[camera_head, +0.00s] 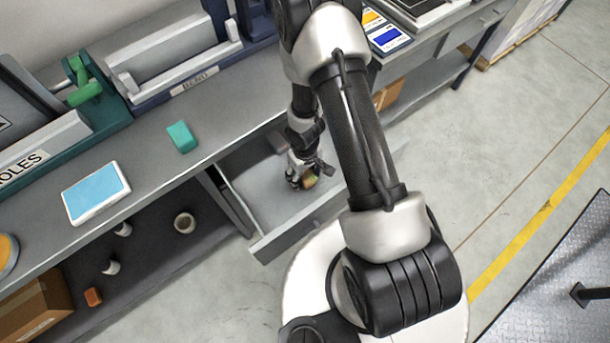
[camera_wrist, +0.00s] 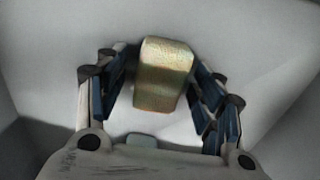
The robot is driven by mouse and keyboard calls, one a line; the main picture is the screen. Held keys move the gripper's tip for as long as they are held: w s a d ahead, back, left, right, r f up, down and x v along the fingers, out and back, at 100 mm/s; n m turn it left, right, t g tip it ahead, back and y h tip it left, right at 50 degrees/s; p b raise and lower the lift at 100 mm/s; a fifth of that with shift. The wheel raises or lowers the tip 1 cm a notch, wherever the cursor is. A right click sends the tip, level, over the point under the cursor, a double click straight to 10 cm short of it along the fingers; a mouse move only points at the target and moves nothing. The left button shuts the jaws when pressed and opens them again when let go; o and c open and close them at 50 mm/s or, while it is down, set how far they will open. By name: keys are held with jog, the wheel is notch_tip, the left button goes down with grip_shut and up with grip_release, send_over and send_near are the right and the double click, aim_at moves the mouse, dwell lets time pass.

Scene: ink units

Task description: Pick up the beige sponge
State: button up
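The beige sponge (camera_wrist: 163,75) is a rounded block with a speckled tan-yellow surface. It lies in the open grey drawer (camera_head: 262,207), and a small part of the sponge (camera_head: 310,182) shows beside my gripper (camera_head: 303,176) in the head view. In the wrist view my gripper (camera_wrist: 162,82) is open, with one dark blue-padded finger on each side of the sponge. Narrow gaps show between the sponge and the fingers; contact at the tips cannot be told. The far side of the sponge is hidden.
The drawer walls surround my gripper closely. On the bench above are a teal block (camera_head: 182,137), a blue-topped tray (camera_head: 96,192) and machines. The shelf below holds a tape roll (camera_head: 184,222), an orange block (camera_head: 93,296) and a cardboard box (camera_head: 35,308).

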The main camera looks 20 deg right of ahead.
aim_at(305, 174)
jog(key=c, duration=0.8)
jog(key=shift+c, duration=0.2)
jog(key=shift+r, duration=0.1)
notch_tip(305, 174, up, 20)
jog(key=p, duration=2)
jog(key=shift+o, duration=1.4)
jog(key=c, duration=0.4)
jog(key=shift+o, duration=0.2)
